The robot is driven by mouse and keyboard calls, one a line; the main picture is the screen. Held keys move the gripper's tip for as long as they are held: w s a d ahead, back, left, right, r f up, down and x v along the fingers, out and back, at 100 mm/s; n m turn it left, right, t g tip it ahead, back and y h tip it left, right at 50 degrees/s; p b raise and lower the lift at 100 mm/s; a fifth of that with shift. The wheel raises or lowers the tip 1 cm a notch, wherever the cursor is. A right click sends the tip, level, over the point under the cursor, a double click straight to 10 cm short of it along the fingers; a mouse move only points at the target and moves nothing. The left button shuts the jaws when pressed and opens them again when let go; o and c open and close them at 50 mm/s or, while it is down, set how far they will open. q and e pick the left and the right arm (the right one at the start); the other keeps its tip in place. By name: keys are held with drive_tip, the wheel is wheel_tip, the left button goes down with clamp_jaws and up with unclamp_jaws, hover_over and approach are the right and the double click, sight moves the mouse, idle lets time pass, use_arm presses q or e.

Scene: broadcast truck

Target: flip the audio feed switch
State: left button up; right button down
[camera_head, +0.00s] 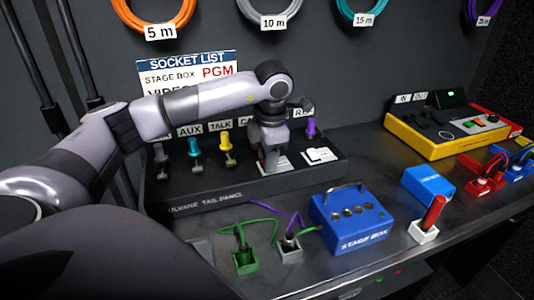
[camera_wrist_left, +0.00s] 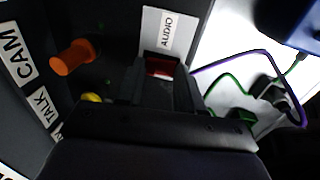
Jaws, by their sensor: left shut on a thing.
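The audio feed switch (camera_wrist_left: 160,68) shows in the left wrist view as a red piece beside a white plate marked AUDIO (camera_wrist_left: 166,30). My left gripper (camera_wrist_left: 160,85) is shut on it, with one dark finger on each side. In the head view my left gripper (camera_head: 271,160) points down at the front of the dark socket panel (camera_head: 200,192), by a white plate. The gripper hides most of the switch there, so its tilt cannot be told. My right gripper is not in view.
Colored sockets, among them a yellow one (camera_head: 225,140) and a purple one (camera_head: 311,127), line the panel behind. A second white plate (camera_head: 320,155) is right of the gripper. A blue stage box (camera_head: 350,238) and cabled green block (camera_head: 245,262) stand in front.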

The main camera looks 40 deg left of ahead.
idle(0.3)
use_arm(q)
drive_tip(key=o, duration=1)
drive_tip(key=shift+o, duration=0.2)
drive_tip(key=shift+r, duration=0.15)
wheel_tip(320, 180, up, 7)
drive_tip(key=d, duration=0.1)
drive_tip(key=shift+s, duration=0.25)
drive_tip(key=shift+d, duration=0.1)
